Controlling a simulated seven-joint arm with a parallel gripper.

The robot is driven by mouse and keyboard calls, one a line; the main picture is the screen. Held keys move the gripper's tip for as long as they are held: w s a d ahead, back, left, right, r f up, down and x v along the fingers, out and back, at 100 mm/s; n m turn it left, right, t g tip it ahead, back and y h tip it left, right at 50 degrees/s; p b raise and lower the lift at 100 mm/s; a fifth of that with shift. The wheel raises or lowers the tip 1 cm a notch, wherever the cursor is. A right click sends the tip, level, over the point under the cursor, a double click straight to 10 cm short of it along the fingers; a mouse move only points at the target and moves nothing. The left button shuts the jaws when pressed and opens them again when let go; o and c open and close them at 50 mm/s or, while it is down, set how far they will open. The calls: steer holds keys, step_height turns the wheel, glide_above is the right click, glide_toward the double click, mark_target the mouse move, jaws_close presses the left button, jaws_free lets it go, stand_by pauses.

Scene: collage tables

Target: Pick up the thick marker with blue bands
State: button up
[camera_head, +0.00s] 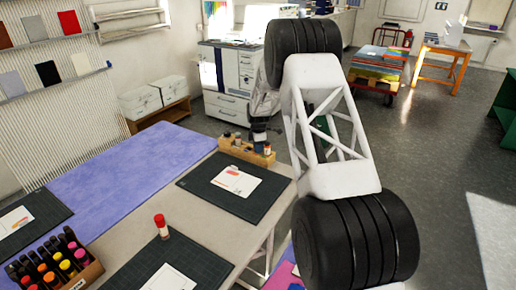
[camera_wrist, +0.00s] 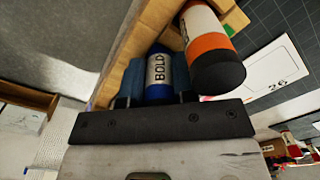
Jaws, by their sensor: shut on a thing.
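The thick marker with blue bands (camera_wrist: 158,72) shows in the wrist view, with a white label reading BOLD. My gripper (camera_wrist: 159,80) is shut on it, one finger on each side. In the head view my gripper (camera_head: 259,128) is over the wooden holder (camera_head: 233,149) at the far edge of the table. A thick marker with an orange band (camera_wrist: 208,45) and a dark end stands close beside the held one in the wrist view. I cannot tell whether the held marker still sits in the holder.
A dark cutting mat (camera_head: 205,188) with a white card (camera_head: 236,183) lies in front of the holder. A box of several markers (camera_head: 78,282) is at the lower left. The blue-purple surface (camera_head: 110,185) is clear.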

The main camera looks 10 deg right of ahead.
steer(key=shift+r, duration=0.15)
steer(key=shift+r, duration=4.85)
steer(key=shift+w+a+r+m, duration=0.3)
steer(key=shift+w+a+m, duration=0.3)
steer(key=shift+m, duration=0.55)
steer(key=shift+w+a+r+m, duration=0.3)
steer(key=shift+w+a+m, duration=0.3)
steer(key=shift+m, duration=0.5)
steer(key=shift+w+a+r+m, duration=0.3)
steer(key=shift+w+a+m, duration=0.3)
steer(key=shift+m, duration=0.55)
steer(key=shift+f, duration=0.15)
steer(key=shift+f, duration=2.6)
steer(key=shift+f, duration=1.9)
